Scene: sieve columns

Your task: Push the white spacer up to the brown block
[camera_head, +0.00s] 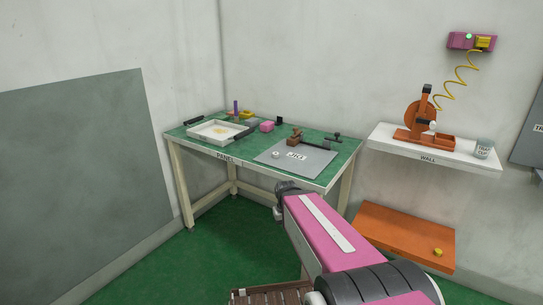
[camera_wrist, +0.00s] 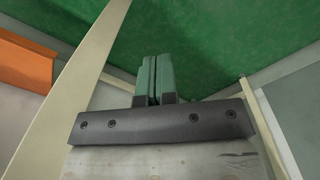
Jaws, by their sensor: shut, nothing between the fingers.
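A small white round piece, likely the white spacer (camera_head: 276,154), lies on the grey mat (camera_head: 318,165) at the right of the green table. A brown block (camera_head: 294,142) stands just behind it and to the right, with a visible gap between them. A dark bar runs right from the block. My gripper (camera_wrist: 154,79) shows in the wrist view with its two green fingers shut together and nothing between them. In the head view my pink arm extends toward the table's front, and the gripper itself is hidden. Neither spacer nor block shows in the wrist view.
A JIG label (camera_head: 297,156) lies right of the spacer. A white tray (camera_head: 207,138), a pink block (camera_head: 267,126) and small items occupy the table's left and back. A white wall shelf (camera_head: 460,155) and an orange lower shelf (camera_head: 400,236) are to the right.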

